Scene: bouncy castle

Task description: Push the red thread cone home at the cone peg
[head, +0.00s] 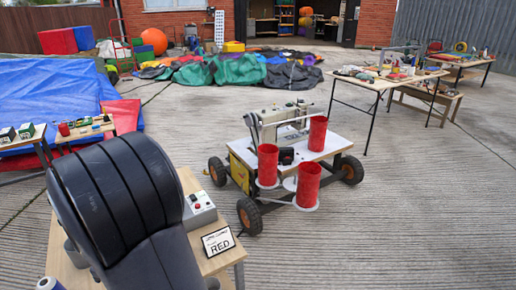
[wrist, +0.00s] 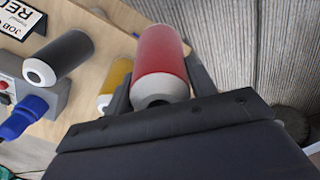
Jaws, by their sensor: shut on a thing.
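The red thread cone (wrist: 163,55) is between the two dark fingers of my gripper (wrist: 160,78) in the wrist view. My gripper is shut on it, and its pale end with a dark hole faces the camera. A wooden table top lies below and to the left of it. In the head view my dark arm covers much of the table, and my gripper and the held cone are hidden. I cannot make out the cone peg in either view. A wheeled sewing machine cart (head: 310,150) stands beyond the table, with several red cylinders (head: 308,185) at its near side and end.
On the table (wrist: 95,20) are a black cone (wrist: 65,55), a yellow cone (wrist: 114,78) and a control box (wrist: 48,98) with a blue plug (wrist: 22,118). A "RED" job card (head: 218,242) stands at the table's edge. Open concrete (head: 420,230) lies to the right.

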